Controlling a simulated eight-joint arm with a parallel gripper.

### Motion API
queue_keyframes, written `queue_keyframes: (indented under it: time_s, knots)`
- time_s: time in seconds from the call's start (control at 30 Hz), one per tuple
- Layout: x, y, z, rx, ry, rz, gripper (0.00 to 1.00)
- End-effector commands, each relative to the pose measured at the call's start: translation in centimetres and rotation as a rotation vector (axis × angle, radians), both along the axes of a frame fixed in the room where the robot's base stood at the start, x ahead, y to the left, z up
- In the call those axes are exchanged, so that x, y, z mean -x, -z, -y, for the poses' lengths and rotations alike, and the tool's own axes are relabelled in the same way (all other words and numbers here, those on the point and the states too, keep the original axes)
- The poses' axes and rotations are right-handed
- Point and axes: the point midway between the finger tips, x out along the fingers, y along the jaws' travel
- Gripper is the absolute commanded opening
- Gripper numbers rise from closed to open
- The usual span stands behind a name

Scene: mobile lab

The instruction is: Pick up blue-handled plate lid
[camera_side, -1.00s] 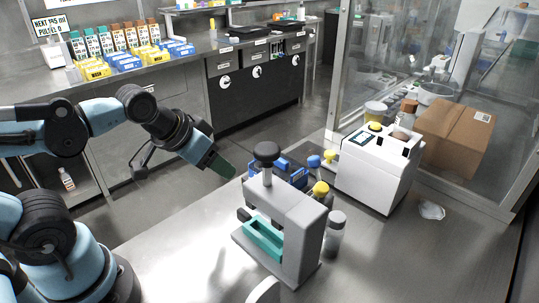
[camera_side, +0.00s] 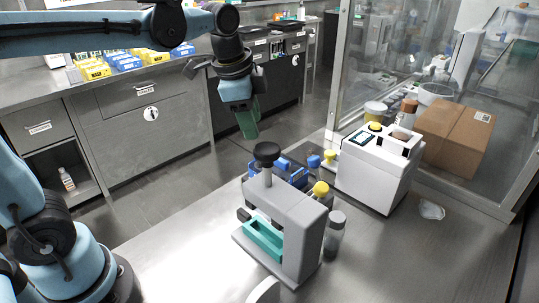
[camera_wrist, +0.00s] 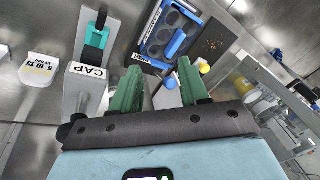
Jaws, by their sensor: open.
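In the side view, blue parts (camera_side: 284,167) show behind the grey press, which hides much of the lid there. My gripper (camera_side: 249,124) hangs above and behind the press, pointing down, apart from the lid. In the wrist view its two green fingers (camera_wrist: 158,66) are spread with nothing held between them.
The grey capping press (camera_side: 295,225) with a teal holder stands in front of the lid. A white instrument (camera_side: 375,170) and a cardboard box (camera_side: 455,135) stand farther right.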

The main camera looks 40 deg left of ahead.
Motion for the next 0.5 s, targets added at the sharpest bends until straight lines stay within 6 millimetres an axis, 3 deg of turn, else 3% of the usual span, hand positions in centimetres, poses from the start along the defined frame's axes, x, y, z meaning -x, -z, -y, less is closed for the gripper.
queue_keyframes:
  time_s: [0.2, 0.5]
  knots:
    - [-4.2, -0.6, 0.7, -0.077, 0.363, -0.144, 0.45]
    - [-6.9, -0.1, 1.2, -0.104, 0.672, -0.253, 0.45]
